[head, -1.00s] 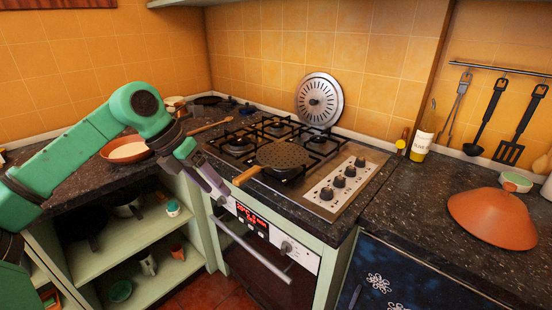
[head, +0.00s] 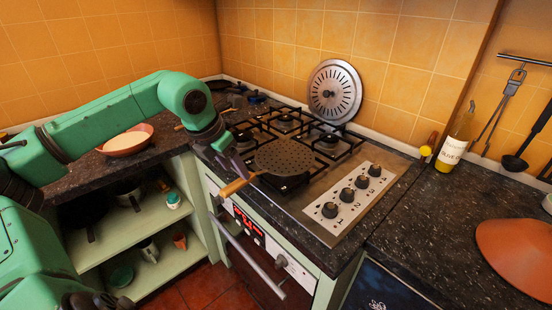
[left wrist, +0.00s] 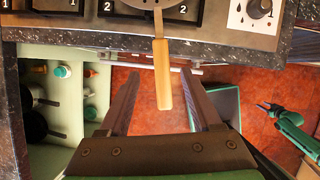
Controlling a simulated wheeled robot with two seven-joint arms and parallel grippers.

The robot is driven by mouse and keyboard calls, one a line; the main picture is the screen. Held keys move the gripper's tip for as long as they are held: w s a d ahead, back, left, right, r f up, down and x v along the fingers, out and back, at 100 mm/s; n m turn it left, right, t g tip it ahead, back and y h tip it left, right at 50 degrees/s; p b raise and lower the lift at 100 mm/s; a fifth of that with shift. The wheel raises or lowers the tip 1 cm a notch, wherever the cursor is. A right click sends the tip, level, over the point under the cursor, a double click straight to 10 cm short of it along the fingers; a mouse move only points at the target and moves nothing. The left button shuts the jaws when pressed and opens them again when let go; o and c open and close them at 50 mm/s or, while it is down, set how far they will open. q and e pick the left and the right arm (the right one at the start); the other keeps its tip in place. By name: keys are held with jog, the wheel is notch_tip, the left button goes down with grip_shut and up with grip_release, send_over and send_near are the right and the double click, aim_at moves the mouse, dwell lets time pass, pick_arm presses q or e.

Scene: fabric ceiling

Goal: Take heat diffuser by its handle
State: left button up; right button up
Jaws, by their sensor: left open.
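The heat diffuser is a dark, round, perforated disc (head: 284,157) with a pale wooden handle (head: 233,187). The disc lies over the front of the hob, and the handle sticks out past the counter's front edge. My left gripper (head: 238,168) is open and empty near the handle. In the left wrist view the handle (left wrist: 162,75) shows between the two spread fingers (left wrist: 161,73). I cannot tell how much height separates them. Only the rim of the disc (left wrist: 153,3) shows there. Part of my right arm appears at the right of that view, its dark gripper (left wrist: 268,106) small and unclear.
The hob (head: 270,195) has black grates and a knob panel (head: 350,190). A slotted metal disc (head: 334,92) leans against the tiles. A bottle (head: 455,143) and an orange lid (head: 515,255) stand right. An orange bowl (head: 126,140) stands left. The oven bar (head: 248,255) lies below.

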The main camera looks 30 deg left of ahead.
pick_arm(q)
jog(key=p+x, duration=0.1)
jog(key=x, duration=0.4)
jog(key=shift+d+f+p, duration=0.1)
jog(key=shift+f+p, duration=0.15)
jog(key=shift+p, duration=0.15)
jog(key=shift+w+f, duration=0.4)
jog(key=shift+f, duration=0.05)
grip_shut()
pick_arm(e)
jog(key=shift+w+a+r, duration=0.2)
jog(key=shift+w+r, duration=0.7)
jog(key=shift+r, duration=0.25)
